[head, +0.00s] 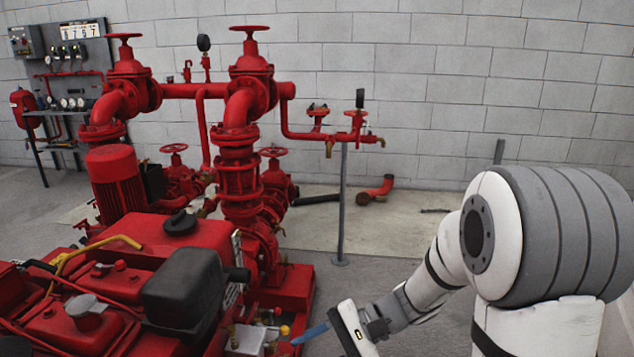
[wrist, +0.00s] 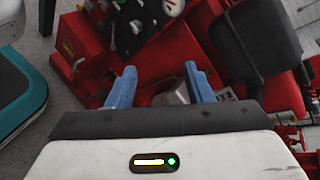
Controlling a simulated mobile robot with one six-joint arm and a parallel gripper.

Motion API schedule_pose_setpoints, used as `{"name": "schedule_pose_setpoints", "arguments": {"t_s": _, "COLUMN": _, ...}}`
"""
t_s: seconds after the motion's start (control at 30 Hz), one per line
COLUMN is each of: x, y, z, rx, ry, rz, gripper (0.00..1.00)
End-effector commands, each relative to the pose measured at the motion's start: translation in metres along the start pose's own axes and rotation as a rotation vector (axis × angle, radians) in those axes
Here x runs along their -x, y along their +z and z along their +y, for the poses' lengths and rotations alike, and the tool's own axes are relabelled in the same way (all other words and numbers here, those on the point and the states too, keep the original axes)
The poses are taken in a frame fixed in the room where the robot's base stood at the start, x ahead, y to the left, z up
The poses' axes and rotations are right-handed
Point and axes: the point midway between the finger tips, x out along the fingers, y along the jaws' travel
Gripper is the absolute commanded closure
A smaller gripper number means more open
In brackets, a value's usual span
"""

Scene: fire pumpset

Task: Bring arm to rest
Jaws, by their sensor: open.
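My gripper shows in the wrist view (wrist: 158,85) with its two blue fingers apart and nothing between them. Red machinery lies beyond and below the fingers there. In the head view one blue finger of my gripper (head: 310,334) shows at the bottom middle, close to the right side of the red pumpset (head: 236,180). I cannot tell whether the finger touches it. My white and grey arm is bent at the lower right of the head view.
The red engine (head: 120,280) with a black box (head: 184,287) fills the lower left. A thin grey post (head: 343,200) holds up a red pipe branch. A red elbow pipe (head: 376,190) lies by the block wall (head: 480,80).

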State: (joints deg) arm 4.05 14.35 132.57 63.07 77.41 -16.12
Motion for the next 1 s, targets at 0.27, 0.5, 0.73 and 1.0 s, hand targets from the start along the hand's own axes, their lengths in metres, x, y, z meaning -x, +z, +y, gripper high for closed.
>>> {"name": "schedule_pose_setpoints", "arguments": {"t_s": 0.27, "x": 0.074, "y": 0.105, "z": -0.02, "rx": 0.191, "ry": 0.402, "rz": 0.189, "gripper": 0.53}}
{"name": "schedule_pose_setpoints", "arguments": {"t_s": 0.5, "x": 0.153, "y": 0.167, "z": -0.037, "rx": 0.373, "ry": 0.708, "rz": 0.425, "gripper": 0.53}}
{"name": "schedule_pose_setpoints", "arguments": {"t_s": 0.73, "x": 0.218, "y": 0.205, "z": -0.06, "rx": 0.521, "ry": 0.911, "rz": 0.635, "gripper": 0.53}}
{"name": "schedule_pose_setpoints", "arguments": {"t_s": 1.0, "x": 0.239, "y": 0.215, "z": -0.066, "rx": 0.576, "ry": 0.982, "rz": 0.714, "gripper": 0.53}}
